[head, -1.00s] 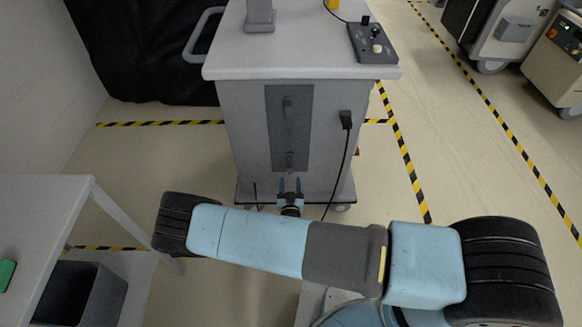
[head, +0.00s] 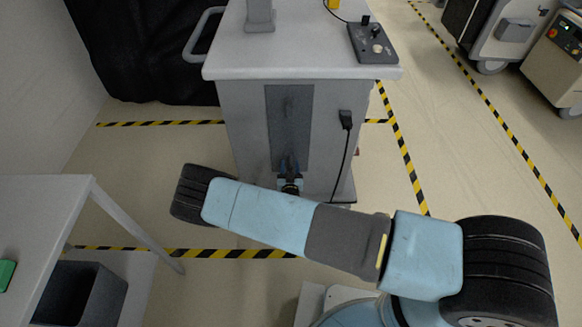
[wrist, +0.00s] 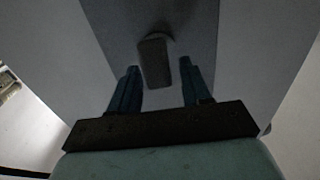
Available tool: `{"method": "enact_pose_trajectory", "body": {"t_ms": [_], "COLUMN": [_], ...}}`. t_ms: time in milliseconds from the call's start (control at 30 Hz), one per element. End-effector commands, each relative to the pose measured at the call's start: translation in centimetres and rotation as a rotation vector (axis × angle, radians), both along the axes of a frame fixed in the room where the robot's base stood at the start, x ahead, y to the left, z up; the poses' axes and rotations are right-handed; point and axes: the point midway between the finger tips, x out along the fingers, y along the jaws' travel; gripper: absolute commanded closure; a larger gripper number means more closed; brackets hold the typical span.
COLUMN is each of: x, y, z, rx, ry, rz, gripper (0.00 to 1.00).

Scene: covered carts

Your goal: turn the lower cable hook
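The lower cable hook (wrist: 153,62) is a dark grey, rounded peg or tab on the cart's dark panel (head: 305,125). In the wrist view it stands between the two blue fingers of my gripper (wrist: 158,66), with a visible gap on each side. My gripper is open and straddles the hook without visible contact. In the head view my gripper (head: 289,165) is at the panel's lower end and hides most of the lower hook. The upper hook (head: 288,104) shows faintly higher on the same panel.
The grey cart (head: 240,110) carries a control box (head: 372,44). A black cable (head: 344,160) hangs from a plug (head: 346,119) right of the panel. A table (head: 45,215) and a dark bin (head: 80,293) stand at left. Striped tape marks the floor.

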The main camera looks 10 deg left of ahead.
Motion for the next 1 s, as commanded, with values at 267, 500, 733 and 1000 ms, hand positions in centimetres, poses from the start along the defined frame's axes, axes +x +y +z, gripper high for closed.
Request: {"method": "enact_pose_trajectory", "body": {"t_ms": [267, 500, 733, 1000], "x": [-0.01, 0.00, 0.10, 0.13], "y": [-0.01, -0.60, -0.32, -0.46], "z": [0.00, -0.02, -0.03, -0.09], "rx": [0.000, -0.001, 0.022, 0.154], "ry": [0.000, 0.000, 0.006, 0.038], "rz": [0.000, -0.001, -0.004, -0.004], "gripper": [0.80, 1.00, 1.00, 1.00]}}
